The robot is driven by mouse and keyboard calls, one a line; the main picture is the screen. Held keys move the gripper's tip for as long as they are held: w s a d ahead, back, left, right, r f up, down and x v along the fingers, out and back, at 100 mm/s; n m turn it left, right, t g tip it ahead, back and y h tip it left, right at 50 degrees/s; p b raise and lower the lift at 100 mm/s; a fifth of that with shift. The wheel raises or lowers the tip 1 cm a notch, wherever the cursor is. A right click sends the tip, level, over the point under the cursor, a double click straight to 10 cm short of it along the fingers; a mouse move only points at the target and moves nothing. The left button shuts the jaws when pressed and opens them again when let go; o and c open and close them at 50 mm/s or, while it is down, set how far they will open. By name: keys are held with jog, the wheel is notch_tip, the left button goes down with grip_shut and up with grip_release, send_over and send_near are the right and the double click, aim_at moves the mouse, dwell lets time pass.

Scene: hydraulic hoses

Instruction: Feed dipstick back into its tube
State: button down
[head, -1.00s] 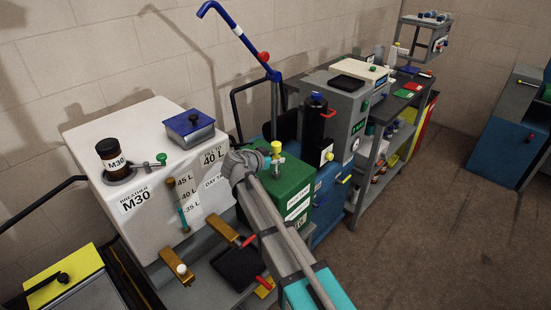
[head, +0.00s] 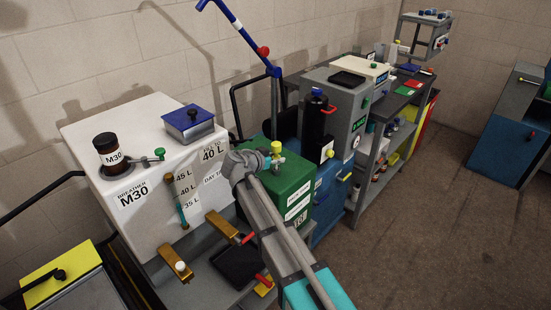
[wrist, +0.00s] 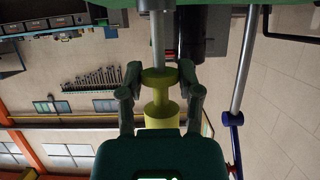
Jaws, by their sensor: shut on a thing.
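The dipstick's yellow handle (wrist: 158,95) is between the fingers of my gripper (wrist: 160,85), which is shut on it in the wrist view. A grey shaft (wrist: 158,40) runs from the handle's flange to a green surface at the top edge. I cannot tell how much of it is dipstick and how much is tube. In the head view the yellow handle top (head: 277,146) stands just above the green tank (head: 290,185), with my gripper (head: 276,160) around it. The tube mouth is hidden.
A white tank (head: 140,170) with gauges stands to the left. A black cylinder (head: 317,120) and grey cabinet (head: 352,110) stand close behind and right. A blue-handled lever (head: 238,38) rises behind the green tank. Open floor (head: 430,200) lies to the right.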

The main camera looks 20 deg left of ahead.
aim_at(275, 167)
jog(key=shift+f+b, duration=2.15)
jog(key=shift+f, duration=0.1)
jog(key=shift+c, duration=1)
grip_release()
jog(key=shift+r, duration=0.15)
notch_tip(275, 167, up, 14)
jog(key=p, duration=1.4)
jog(key=shift+f, duration=0.2)
